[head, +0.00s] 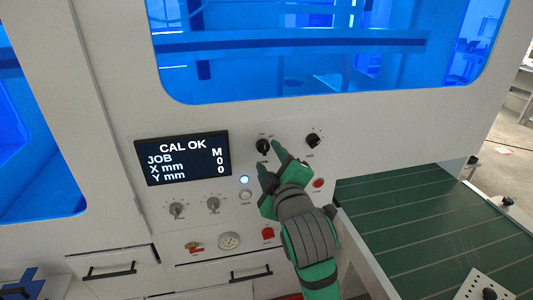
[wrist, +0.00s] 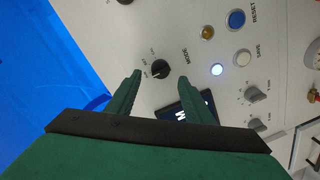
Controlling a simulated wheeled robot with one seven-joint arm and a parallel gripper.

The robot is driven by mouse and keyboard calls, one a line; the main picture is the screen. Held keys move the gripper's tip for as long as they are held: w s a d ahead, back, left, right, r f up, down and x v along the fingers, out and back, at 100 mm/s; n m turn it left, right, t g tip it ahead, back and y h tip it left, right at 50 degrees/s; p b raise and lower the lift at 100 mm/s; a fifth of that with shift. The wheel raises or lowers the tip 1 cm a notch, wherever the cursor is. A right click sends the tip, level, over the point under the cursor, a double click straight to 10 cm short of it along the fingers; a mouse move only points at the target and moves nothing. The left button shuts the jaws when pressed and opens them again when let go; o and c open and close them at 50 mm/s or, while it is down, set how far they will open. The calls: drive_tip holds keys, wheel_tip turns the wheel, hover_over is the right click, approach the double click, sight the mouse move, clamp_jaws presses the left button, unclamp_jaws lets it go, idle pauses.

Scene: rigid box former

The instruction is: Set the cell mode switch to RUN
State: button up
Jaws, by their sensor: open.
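The mode switch is a black rotary knob (head: 263,146) on the pale control panel, right of the display. In the wrist view the knob (wrist: 160,69) has the word MODE beside it and small position labels too tiny to read. Its pointer setting is not clear. My gripper (head: 269,158) has green fingers and is in front of the panel close to the knob. In the wrist view my gripper (wrist: 160,78) is open and empty, with the knob showing between and just beyond the fingertips. No contact is visible.
Another black knob (head: 313,140) is to the right. A lit white-blue button (head: 244,180), grey knobs (head: 176,210) and a red button (head: 318,183) are nearby. A green conveyor (head: 430,220) lies at right.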

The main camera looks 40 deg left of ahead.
drive_tip(key=v, duration=0.6)
drive_tip(key=shift+f, duration=0.1)
idle(0.4)
drive_tip(key=s+d+f+m+t+h, duration=0.1)
drive_tip(key=d+f+m+t+h, duration=0.15)
drive_tip(key=d+f+m, duration=0.5)
drive_tip(key=s+d+f+m+t+h, duration=0.1)
drive_tip(key=s+d+f+m+h, duration=0.2)
drive_tip(key=f, duration=0.8)
drive_tip(key=d+f+m+t+h, duration=0.2)
drive_tip(key=d+f+m+h, duration=0.1)
drive_tip(key=d+f+m, duration=0.5)
drive_tip(key=s+d+f+m+h, duration=0.1)
drive_tip(key=s+d+f, duration=0.2)
drive_tip(key=s, duration=0.5)
drive_tip(key=s+d+f+m+g+h, duration=0.1)
drive_tip(key=s+d+f, duration=0.3)
drive_tip(key=s, duration=0.5)
drive_tip(key=s+d+f+m+h, duration=0.1)
drive_tip(key=s+d+f+h, duration=0.1)
drive_tip(key=s, duration=0.7)
wheel_tip(320, 180, down, 2)
drive_tip(key=shift+s+d+f, duration=0.1)
drive_tip(key=shift+s+d, duration=0.15)
drive_tip(key=shift+d, duration=0.5)
